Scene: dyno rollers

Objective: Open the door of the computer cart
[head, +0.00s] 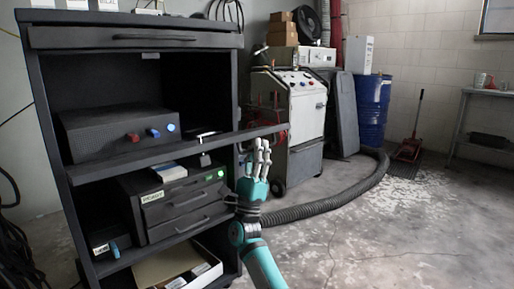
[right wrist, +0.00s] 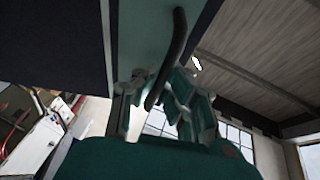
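The black computer cart (head: 45,130) fills the left of the head view. Its upper compartment stands open to view. A thin dark panel (head: 262,135), seen nearly edge-on, runs across the cart's front at mid-height and juts past its right side. My right gripper (head: 263,152), a teal and grey hand, is just below the panel's right part with fingers pointing up, extended and apparently empty. In the right wrist view its fingers (right wrist: 178,98) are close to a curved black handle (right wrist: 172,58) on a panel; contact is unclear. My left gripper is not in view.
Dark boxes, one with red and blue knobs (head: 132,137), sit on the cart's shelves. A white machine (head: 308,105), a blue barrel (head: 373,110) and a thick hose (head: 335,203) lie behind and right. A red jack (head: 409,148) stands farther right. Floor at right is clear.

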